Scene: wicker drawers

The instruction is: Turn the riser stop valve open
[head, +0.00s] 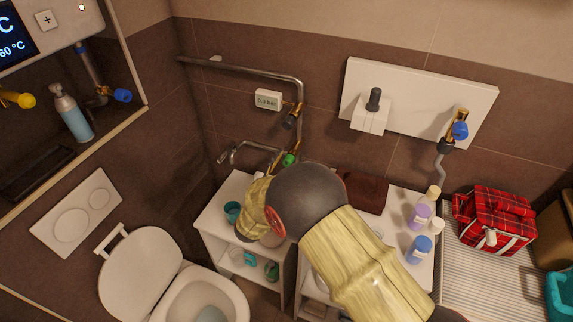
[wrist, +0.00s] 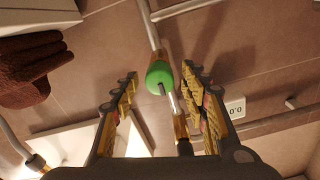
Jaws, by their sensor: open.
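A valve with a round green knob (wrist: 160,75) and brass fitting sits on a metal pipe (wrist: 146,24) in the wrist view. The green knob also shows in the head view (head: 289,159), just beyond my arm, low on the wall pipe (head: 301,98). My gripper (wrist: 157,78) is open, with one finger on each side of the knob and a visible gap to each. A metal stem and brass part (wrist: 180,125) run from the knob back between the fingers. My arm hides most of the gripper in the head view.
A dark-handled brass valve (head: 291,120) is higher on the same pipe, beside a small white meter (head: 268,100). A white shelf unit (head: 212,212) stands below. A brown towel (head: 366,192) and several bottles (head: 420,215) are to the right, a toilet (head: 142,275) to the left.

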